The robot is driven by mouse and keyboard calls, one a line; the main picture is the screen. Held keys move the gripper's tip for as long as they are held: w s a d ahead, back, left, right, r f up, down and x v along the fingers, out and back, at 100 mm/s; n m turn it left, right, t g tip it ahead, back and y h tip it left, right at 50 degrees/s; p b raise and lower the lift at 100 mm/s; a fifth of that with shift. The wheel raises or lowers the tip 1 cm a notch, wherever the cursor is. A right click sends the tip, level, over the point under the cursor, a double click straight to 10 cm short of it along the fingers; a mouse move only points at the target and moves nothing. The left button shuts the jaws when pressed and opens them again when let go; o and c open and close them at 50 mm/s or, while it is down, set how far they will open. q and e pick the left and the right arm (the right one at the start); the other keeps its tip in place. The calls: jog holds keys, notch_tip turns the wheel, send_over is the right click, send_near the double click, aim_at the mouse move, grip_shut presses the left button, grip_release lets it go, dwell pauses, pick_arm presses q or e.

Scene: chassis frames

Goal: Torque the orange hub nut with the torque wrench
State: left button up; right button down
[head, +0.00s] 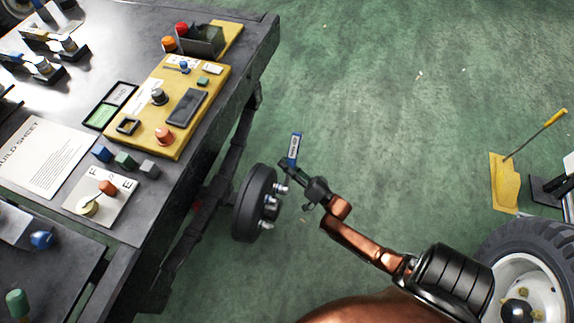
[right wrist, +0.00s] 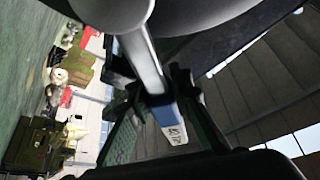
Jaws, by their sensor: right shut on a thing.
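My right gripper (head: 299,182) is shut on the torque wrench, to the right of the black wheel hub (head: 250,205). The wrench's blue handle (head: 294,148) with a pale label sticks up above the gripper. In the right wrist view the wrench's silver shaft (right wrist: 140,55) and blue handle (right wrist: 171,124) pass between the dark fingers (right wrist: 152,88). Several silvery studs or nuts (head: 270,205) stick out of the hub's right face. I cannot make out an orange nut among them. The wrench's working end is not clear in the head view. My left gripper is not in view.
A grey workbench (head: 215,150) fills the left, with a yellow panel (head: 150,140), a build sheet (head: 45,155) and small coloured parts. The hub sits beside its right edge. A large tyre (head: 490,250) stands at lower right. The green floor between is open.

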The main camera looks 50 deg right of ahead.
jog(key=shift+w+a+r, duration=0.15)
jog(key=shift+w, duration=0.25)
dwell(0.6)
dwell(0.5)
jog(key=shift+w+d+f+m+g+h+p, duration=0.2)
jog(key=shift+d+f+m+h+p, duration=0.2)
jog(key=shift+m, duration=0.5)
jog(key=shift+w+d+f+m+g+h+p, duration=0.15)
jog(key=shift+d+f+m+h+p, duration=0.25)
jog(key=shift+m, duration=0.5)
jog(key=shift+d+f, duration=0.1)
jog(key=shift+f, duration=0.05)
jog(key=shift+w+d+f+m+h, duration=0.1)
jog(key=shift+d+f+m+h, duration=0.25)
jog(key=shift+m, duration=0.35)
jog(key=shift+a, duration=0.15)
